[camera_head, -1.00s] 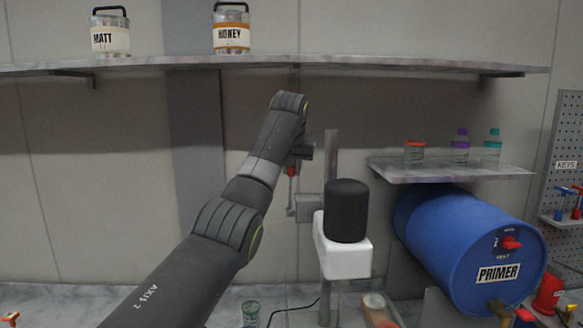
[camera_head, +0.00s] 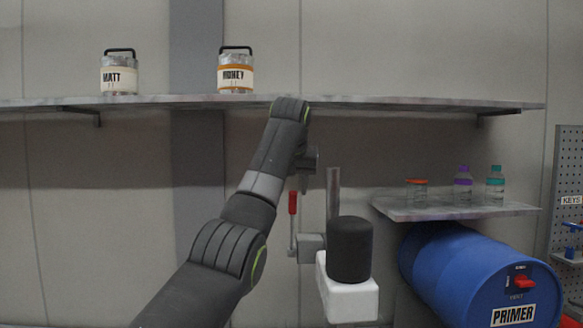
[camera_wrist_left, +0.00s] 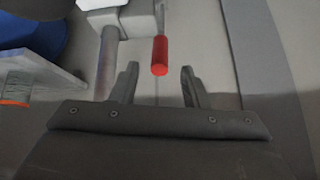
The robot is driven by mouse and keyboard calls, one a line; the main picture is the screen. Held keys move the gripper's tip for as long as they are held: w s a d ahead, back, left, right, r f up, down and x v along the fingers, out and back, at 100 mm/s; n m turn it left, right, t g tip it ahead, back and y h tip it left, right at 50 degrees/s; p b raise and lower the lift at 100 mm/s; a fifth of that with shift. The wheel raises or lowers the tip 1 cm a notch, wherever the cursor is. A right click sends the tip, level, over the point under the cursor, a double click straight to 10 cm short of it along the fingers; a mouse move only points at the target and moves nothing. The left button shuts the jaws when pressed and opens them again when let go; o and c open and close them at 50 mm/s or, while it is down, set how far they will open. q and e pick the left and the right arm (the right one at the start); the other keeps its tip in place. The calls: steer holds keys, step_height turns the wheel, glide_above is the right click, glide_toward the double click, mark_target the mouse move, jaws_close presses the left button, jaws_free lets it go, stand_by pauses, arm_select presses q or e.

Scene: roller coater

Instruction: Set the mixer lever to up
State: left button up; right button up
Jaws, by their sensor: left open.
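The mixer has a black motor (camera_head: 350,250) on a white housing (camera_head: 347,292), mounted on a grey post (camera_head: 333,195). Its lever has a red handle (camera_head: 292,202) on a thin metal rod and stands upright at the left of the mixer, handle on top. My left gripper (camera_head: 311,158) is just above the handle in the head view, its fingers partly hidden by my wrist. In the left wrist view the gripper (camera_wrist_left: 159,73) is open and empty. The red handle (camera_wrist_left: 159,54) shows between and beyond the fingertips, apart from both. My right gripper is not in view.
A small shelf (camera_head: 455,212) with bottles and a blue PRIMER drum (camera_head: 455,265) stand to the right. The wall left of the lever is clear.

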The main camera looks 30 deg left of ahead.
arm_select(q)
steer(key=b+v, duration=0.1)
steer(key=v, duration=0.9)
steer(key=shift+b, duration=0.3)
steer(key=shift+f, duration=0.1)
